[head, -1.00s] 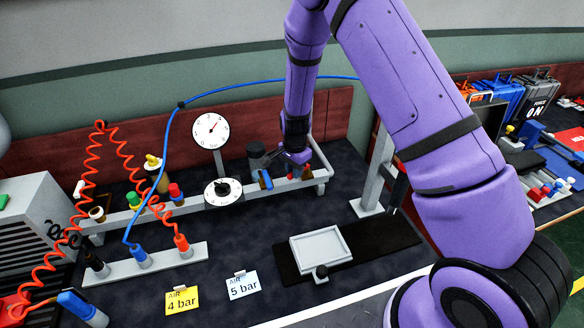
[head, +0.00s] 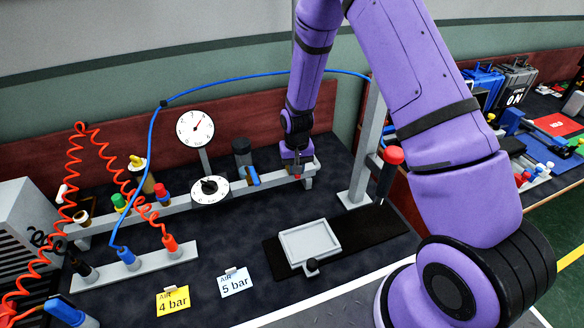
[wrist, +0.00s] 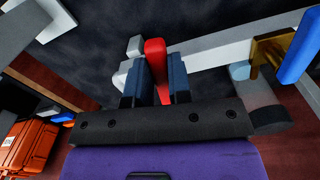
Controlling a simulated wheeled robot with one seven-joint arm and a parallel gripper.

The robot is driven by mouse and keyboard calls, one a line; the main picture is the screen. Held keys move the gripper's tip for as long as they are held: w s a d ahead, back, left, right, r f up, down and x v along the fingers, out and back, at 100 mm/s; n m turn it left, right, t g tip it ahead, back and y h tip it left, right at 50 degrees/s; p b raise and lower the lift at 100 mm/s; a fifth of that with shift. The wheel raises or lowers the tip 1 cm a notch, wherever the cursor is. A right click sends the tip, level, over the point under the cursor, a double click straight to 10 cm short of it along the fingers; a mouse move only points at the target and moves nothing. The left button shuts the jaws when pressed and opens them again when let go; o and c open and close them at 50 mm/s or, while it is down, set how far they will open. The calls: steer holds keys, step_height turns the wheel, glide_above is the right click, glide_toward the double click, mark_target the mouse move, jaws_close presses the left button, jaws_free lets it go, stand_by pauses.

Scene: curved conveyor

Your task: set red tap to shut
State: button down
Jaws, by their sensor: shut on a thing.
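The red tap handle (wrist: 154,52) stands between the two fingers of my gripper (wrist: 156,82) in the wrist view. The fingers are closed on it from both sides. The handle points across the pale rail, not along it. In the head view my gripper (head: 297,168) is at the right end of the rail, and the tap is mostly hidden under it. The blue tap handle (head: 252,176) sits to its left on the same rail; it also shows at the right of the wrist view (wrist: 299,48).
The pale rail (head: 148,212) carries a black-knobbed dial (head: 209,190). A round gauge (head: 195,128) stands behind. A grey post (head: 366,150) and a red-topped lever (head: 392,157) are to the right. A light tray (head: 310,242) lies in front on a dark mat.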

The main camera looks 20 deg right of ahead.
steer(key=shift+d+n, duration=0.5)
steer(key=shift+n, duration=0.5)
steer(key=c, duration=1)
jaws_free()
steer(key=shift+c, duration=0.2)
step_height(320, 180, up, 11)
steer(key=shift+f, duration=0.1)
